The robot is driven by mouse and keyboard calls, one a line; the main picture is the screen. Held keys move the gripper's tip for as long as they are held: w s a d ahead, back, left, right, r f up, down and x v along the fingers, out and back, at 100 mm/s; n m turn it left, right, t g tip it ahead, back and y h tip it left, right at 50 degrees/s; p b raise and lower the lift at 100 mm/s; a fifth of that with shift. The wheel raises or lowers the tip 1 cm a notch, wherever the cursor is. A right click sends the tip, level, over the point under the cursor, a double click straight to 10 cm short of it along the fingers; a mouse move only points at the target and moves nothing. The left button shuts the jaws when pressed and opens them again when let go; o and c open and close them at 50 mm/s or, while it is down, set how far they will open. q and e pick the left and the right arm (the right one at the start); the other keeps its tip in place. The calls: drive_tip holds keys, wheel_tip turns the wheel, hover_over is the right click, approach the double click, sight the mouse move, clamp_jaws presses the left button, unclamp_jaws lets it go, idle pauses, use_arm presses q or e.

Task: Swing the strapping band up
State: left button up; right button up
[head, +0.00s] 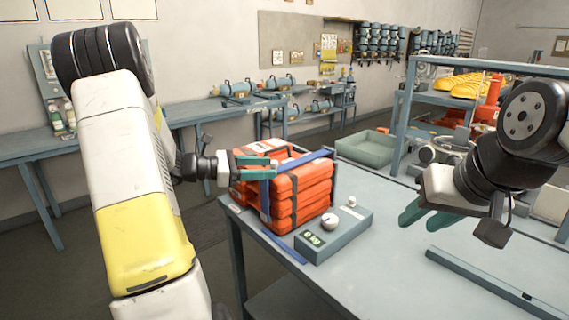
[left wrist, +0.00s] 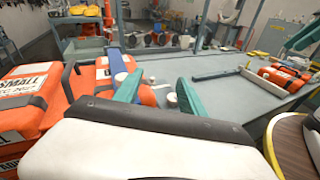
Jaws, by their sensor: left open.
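A stack of orange cases (head: 300,200) stands near the left edge of the grey-blue table. The band also shows upright in the left wrist view (left wrist: 117,62). My left gripper (head: 262,168) is open at the stack's upper left, its teal fingers overlapping the cases in the picture; contact cannot be told. Its fingers stand apart in the left wrist view (left wrist: 158,92). My right gripper (head: 424,216) is open and empty above the table, right of the stack.
A grey-blue box with a dial and green display (head: 335,232) sits in front of the stack. A flat blue strip (head: 283,244) lies along the table's left edge. A green-grey tray (head: 366,148) is behind. A long bar (head: 490,280) lies at right; the middle table is clear.

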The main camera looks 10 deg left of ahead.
sight(273, 161)
use_arm(q)
drive_tip(key=w+a+f+n+t, duration=0.2)
drive_tip(key=w+a+n+t, duration=0.1)
drive_tip(key=a, duration=0.2)
drive_tip(key=x, duration=0.7)
drive_tip(key=shift+w+d+r, duration=0.1)
drive_tip(key=shift+w+d, duration=0.15)
drive_tip(key=shift+w, duration=0.1)
drive_tip(key=shift+c, duration=0.2)
clamp_jaws()
idle(0.7)
